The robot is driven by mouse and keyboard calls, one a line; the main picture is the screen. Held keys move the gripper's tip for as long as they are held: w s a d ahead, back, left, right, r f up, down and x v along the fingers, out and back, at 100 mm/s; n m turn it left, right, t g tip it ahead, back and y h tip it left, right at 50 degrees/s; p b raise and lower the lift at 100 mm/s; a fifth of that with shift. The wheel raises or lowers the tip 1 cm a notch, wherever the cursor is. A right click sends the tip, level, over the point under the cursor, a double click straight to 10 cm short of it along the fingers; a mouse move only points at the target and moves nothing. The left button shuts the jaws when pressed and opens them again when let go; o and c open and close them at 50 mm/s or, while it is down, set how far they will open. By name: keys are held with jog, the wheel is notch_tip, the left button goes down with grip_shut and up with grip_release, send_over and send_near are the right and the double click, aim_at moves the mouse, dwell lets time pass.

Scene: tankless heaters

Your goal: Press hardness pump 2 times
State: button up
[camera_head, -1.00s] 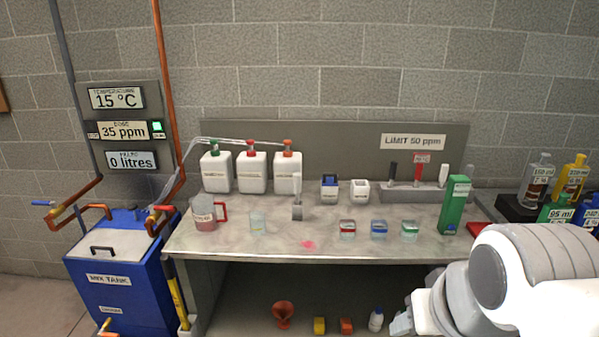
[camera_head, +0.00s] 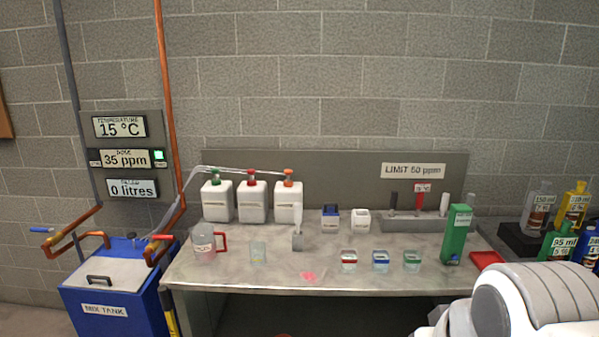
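Three white pump jugs stand in a row at the back left of the bench. The left jug (camera_head: 217,203) has a green pump head (camera_head: 215,177). The middle jug (camera_head: 252,203) has a red pump head (camera_head: 251,177). The right jug (camera_head: 288,199) has an orange pump head (camera_head: 288,175). Clear tubes run from the heads toward the left. Their labels are too small to read, so I cannot tell which is the hardness pump. My white arm shows at the lower right, well away from the jugs. My gripper is outside the view.
The bench (camera_head: 345,275) holds a jug with a red handle (camera_head: 204,244), a glass beaker (camera_head: 258,252), lidded jars (camera_head: 380,261) and a green box (camera_head: 456,234). The blue mix tank (camera_head: 112,300) is at left.

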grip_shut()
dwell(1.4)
